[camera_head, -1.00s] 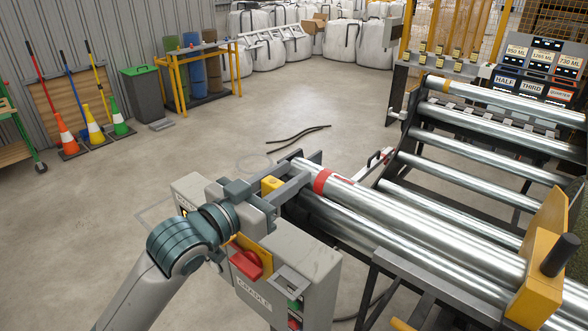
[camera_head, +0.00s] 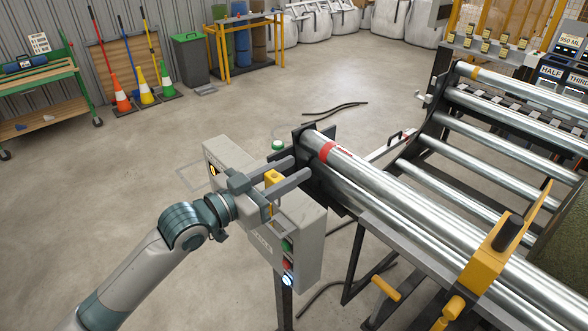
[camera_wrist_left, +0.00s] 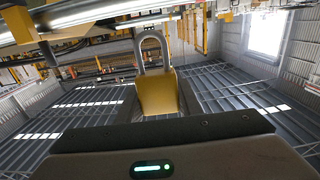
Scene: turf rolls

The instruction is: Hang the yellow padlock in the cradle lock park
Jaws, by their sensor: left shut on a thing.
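The yellow padlock (camera_head: 273,179) is between the fingers of my left gripper (camera_head: 298,170), above the grey cradle control box (camera_head: 309,255). In the left wrist view the padlock (camera_wrist_left: 158,97) shows its yellow body between the fingers, with its steel shackle (camera_wrist_left: 152,42) pointing away from the palm. The shackle looks closed and free of any hook. I cannot make out the cradle lock park; part of the box is hidden behind my gripper. My right gripper is not in view.
Steel rollers (camera_head: 400,202), one with a red band, lie right of the gripper, close to its fingertips. Open floor lies to the left. Cones (camera_head: 146,94) stand at the wall.

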